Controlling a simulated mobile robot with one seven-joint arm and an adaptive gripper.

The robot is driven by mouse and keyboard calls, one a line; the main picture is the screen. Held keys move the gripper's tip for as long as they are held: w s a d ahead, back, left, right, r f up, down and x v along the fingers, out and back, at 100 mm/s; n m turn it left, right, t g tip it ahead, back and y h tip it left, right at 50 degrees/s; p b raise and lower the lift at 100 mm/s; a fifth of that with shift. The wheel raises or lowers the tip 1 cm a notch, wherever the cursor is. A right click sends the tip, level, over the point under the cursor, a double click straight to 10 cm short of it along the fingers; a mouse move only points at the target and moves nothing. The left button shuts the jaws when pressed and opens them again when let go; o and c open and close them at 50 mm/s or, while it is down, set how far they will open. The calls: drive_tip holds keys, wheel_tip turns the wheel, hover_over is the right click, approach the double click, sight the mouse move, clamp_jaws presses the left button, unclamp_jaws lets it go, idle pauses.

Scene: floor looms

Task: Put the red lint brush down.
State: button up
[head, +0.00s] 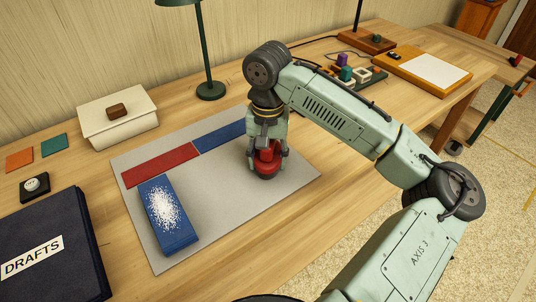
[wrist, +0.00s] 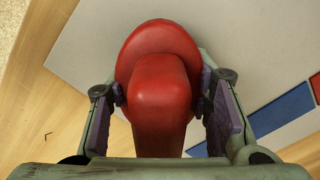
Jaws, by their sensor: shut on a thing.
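The red lint brush (head: 266,158) is in my gripper (head: 267,152), over the right part of the grey mat (head: 215,205) in the head view. In the wrist view the red brush (wrist: 160,85) fills the middle, with the purple pads of my gripper (wrist: 162,98) on both sides of its handle. The brush stands roughly upright with its wide end down. I cannot tell whether its underside touches the mat. A folded blue cloth (head: 179,232) with white lint on it lies on the mat's left part.
A red strip (head: 160,164) and a blue strip (head: 219,135) run along the mat's back. A lamp (head: 210,90) and a white box (head: 118,120) stand behind. A dark "DRAFTS" folder (head: 55,250) lies at left. The mat's front middle is clear.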

drive_tip(key=shift+f, duration=0.2)
drive_tip(key=o, duration=1.6)
drive_tip(key=shift+c, duration=0.2)
wheel_tip(320, 180, up, 12)
drive_tip(key=shift+r+b, duration=0.25)
drive_tip(key=shift+b, duration=0.1)
drive_tip(key=shift+s+f, duration=0.1)
